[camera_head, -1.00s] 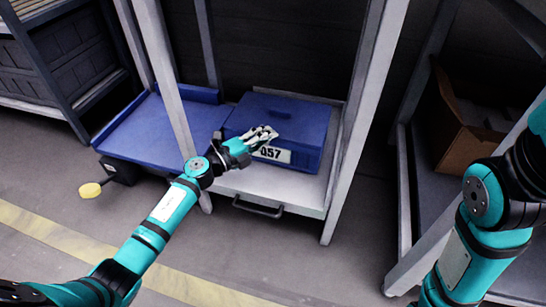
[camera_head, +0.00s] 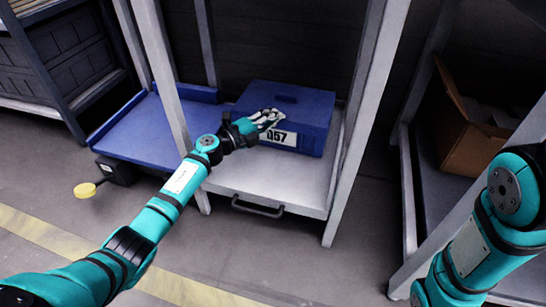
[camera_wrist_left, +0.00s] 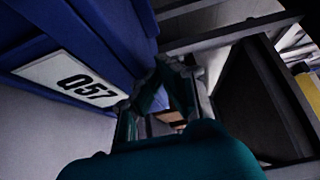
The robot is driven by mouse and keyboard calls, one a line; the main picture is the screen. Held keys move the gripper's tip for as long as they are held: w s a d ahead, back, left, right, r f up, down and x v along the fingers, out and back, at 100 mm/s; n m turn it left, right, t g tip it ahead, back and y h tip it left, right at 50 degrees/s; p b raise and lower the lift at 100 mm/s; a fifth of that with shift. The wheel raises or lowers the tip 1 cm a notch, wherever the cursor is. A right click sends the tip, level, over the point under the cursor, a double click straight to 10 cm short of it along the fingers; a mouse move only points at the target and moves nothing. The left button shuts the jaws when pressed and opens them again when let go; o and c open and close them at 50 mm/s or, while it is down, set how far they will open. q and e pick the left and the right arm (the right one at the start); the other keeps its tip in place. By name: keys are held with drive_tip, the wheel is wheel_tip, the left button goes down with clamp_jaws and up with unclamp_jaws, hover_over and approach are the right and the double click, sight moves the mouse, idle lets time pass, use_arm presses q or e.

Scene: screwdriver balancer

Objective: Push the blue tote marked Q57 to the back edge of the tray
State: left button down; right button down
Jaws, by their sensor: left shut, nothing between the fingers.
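The blue tote (camera_head: 312,103), with a white Q57 label on its front, sits upright on the grey tray (camera_head: 275,182) inside the rack. It covers the back part of the tray; the bare strip is in front of it. My left gripper (camera_head: 270,118) is shut and empty, with its fingertips at the tote's front face beside the label's upper left. In the left wrist view the tote (camera_wrist_left: 95,28) and label fill the left side, close beside the fingers (camera_wrist_left: 163,72). Exact contact is hard to tell. My right gripper is out of view.
The tray has a dark front handle (camera_head: 258,206). Rack posts (camera_head: 368,110) stand on both sides of the tray. A blue platform (camera_head: 140,135) lies to the left. A cardboard box (camera_head: 470,135) is on the shelf at right.

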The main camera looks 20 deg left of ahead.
use_arm(q)
drive_tip(key=w+b, duration=0.3)
drive_tip(key=w+f+b, duration=0.1)
drive_tip(key=w, duration=0.1)
drive_tip(key=shift+w, duration=0.2)
drive_tip(key=shift+w+d+r+b, duration=0.1)
drive_tip(key=shift+w+b, duration=0.3)
drive_tip(key=shift+b, duration=0.05)
